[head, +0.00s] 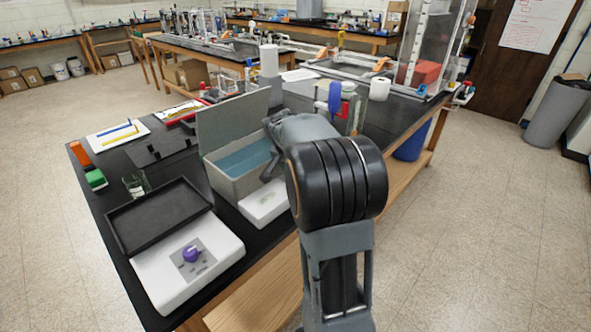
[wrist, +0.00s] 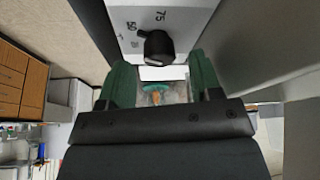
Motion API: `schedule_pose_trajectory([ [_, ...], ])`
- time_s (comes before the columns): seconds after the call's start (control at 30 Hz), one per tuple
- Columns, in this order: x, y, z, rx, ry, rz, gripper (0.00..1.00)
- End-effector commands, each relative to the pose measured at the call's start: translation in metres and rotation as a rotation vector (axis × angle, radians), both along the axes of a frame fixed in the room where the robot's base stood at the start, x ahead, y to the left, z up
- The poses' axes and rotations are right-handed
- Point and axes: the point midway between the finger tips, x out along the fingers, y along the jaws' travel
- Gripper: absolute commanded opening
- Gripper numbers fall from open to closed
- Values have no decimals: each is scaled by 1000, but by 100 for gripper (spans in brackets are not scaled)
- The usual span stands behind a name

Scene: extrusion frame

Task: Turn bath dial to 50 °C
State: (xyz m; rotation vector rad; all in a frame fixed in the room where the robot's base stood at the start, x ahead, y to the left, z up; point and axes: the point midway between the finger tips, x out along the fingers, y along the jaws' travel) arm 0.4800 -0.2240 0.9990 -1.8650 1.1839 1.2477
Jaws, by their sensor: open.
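The water bath (head: 226,181) is a grey box with blue water and a raised lid, standing on the black bench in the head view. Its white front housing (head: 263,206) sits low on the near side. In the wrist view the black bath dial (wrist: 158,48) is on a pale panel with 50 and 75 printed beyond it.
A white hot plate (head: 165,285) with a purple knob (head: 190,254) and a dark tray (head: 158,215) stand left of the bath. A glass beaker (head: 136,185) is behind the tray. Bottles and a white roll (head: 380,89) are right of the bath.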

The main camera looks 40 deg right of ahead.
Motion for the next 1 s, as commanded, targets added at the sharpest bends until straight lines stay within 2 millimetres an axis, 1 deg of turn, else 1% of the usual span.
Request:
schedule_pose_trajectory([
  [0.03,-1,3,10,-3,-6,2,58],
  [0.3,-10,22,62,-2,-5,2,58],
  [0.5,-16,34,92,-1,-5,2,58],
  [0.6,-17,37,101,-1,-3,0,58],
  [0.73,-19,40,110,-1,-3,0,58],
  [1.0,-20,41,113,0,-2,-1,58],
])
